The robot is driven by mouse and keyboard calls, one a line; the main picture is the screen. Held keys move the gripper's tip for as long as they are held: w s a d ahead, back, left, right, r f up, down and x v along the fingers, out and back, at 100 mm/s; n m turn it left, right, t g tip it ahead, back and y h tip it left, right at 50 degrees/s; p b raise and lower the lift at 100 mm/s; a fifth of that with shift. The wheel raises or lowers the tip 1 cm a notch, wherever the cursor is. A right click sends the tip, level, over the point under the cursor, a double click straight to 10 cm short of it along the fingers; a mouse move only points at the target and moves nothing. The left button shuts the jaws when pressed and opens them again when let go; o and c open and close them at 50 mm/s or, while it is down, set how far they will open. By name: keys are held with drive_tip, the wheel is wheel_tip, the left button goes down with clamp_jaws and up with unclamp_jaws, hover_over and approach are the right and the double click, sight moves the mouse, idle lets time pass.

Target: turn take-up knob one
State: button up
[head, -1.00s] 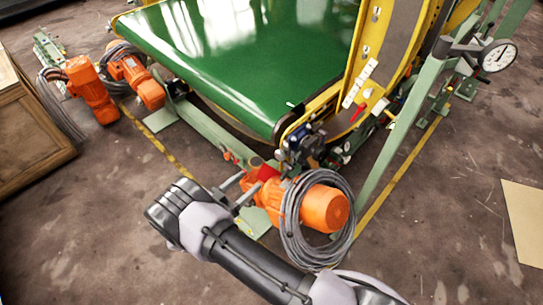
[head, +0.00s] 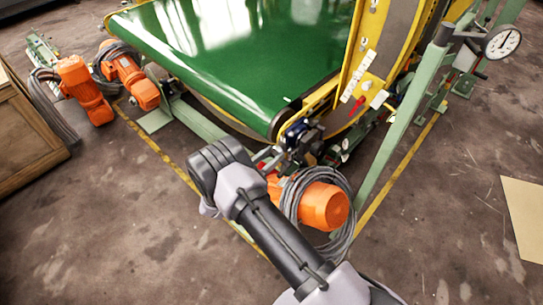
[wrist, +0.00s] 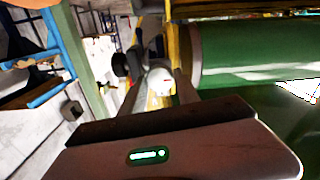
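A pale round knob-like part (wrist: 160,80) shows in the wrist view, framed between the two fingers of my gripper (wrist: 158,88). I cannot tell whether the fingers touch it or whether it is take-up knob one. A dark round part (wrist: 120,65) lies just left of it. In the head view my gripper (head: 268,160) has its fingers apart at the near corner of the green belt, beside a dark blue block (head: 297,135). The spot right at the fingertips is partly hidden by my wrist.
An orange motor (head: 323,206) with coiled grey cable sits just below my gripper. The green belt (head: 235,50) and yellow frame (head: 352,75) rise behind it. A green post (head: 400,125) and a dial gauge (head: 502,42) stand right.

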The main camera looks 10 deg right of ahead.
clamp_jaws()
drive_tip(key=shift+n, duration=0.3)
